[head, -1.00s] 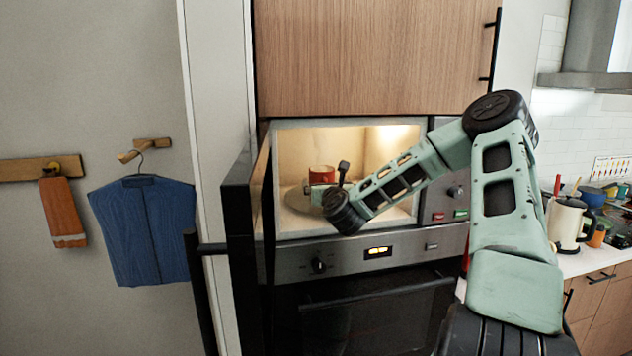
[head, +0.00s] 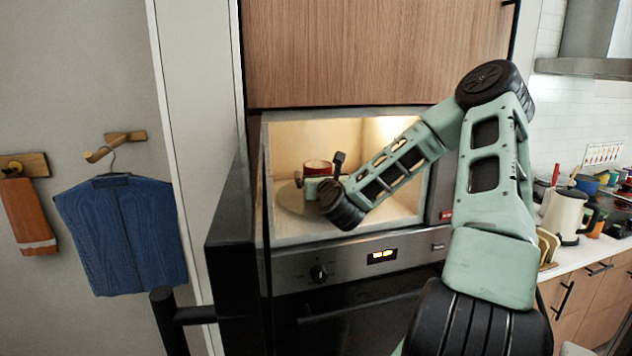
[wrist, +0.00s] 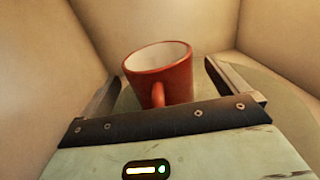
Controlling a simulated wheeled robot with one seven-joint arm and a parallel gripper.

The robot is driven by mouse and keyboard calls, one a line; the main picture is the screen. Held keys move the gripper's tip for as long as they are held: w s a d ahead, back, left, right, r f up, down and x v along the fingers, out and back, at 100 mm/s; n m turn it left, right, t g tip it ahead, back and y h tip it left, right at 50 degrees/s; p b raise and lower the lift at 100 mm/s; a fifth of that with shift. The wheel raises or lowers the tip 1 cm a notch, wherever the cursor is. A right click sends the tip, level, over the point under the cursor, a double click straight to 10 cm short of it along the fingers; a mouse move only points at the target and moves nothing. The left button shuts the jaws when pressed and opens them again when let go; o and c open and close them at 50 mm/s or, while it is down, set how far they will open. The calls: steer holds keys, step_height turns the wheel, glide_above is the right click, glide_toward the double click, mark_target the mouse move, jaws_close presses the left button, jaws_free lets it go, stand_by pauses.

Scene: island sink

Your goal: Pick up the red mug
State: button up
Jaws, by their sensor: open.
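The red mug (head: 318,167) stands upright on the round turntable plate (head: 291,199) inside the lit, open microwave. In the wrist view the red mug (wrist: 163,78) has a white inside, and its handle points toward the camera. My gripper (wrist: 160,92) is open, with one finger on each side of the mug. Whether the fingers touch it cannot be told. In the head view my gripper (head: 318,188) reaches into the microwave in front of the mug and hides its lower part.
The open black microwave door (head: 232,225) stands at the left of the opening. The microwave walls (wrist: 205,28) are close around my gripper. An oven control panel (head: 340,265) lies below. A kettle (head: 568,215) and other items stand on the counter at right.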

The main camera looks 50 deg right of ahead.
steer(key=c, duration=1.3)
steer(key=shift+c, duration=0.4)
steer(key=shift+r+b, duration=0.15)
steer(key=shift+b, duration=0.15)
